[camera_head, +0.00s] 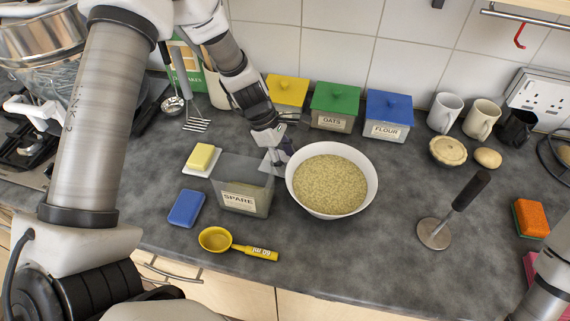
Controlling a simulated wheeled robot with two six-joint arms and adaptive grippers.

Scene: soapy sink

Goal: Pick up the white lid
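I cannot make out a separate white lid anywhere in the head view. My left gripper (277,157) reaches down between the back right corner of the grey see-through SPARE box (243,199) and the left rim of a white bowl (331,208) of grain. Its fingers are small and partly blurred against the box and bowl, so I cannot tell whether they are open or holding anything. The SPARE box shows no coloured lid like the boxes behind. My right gripper is out of view; only part of my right arm shows at the lower right.
Yellow (287,93), green OATS (335,106) and blue FLOUR (388,115) boxes stand along the wall. Butter on a white dish (202,160), a blue block (187,208) and a yellow scoop (216,239) lie around the SPARE box.

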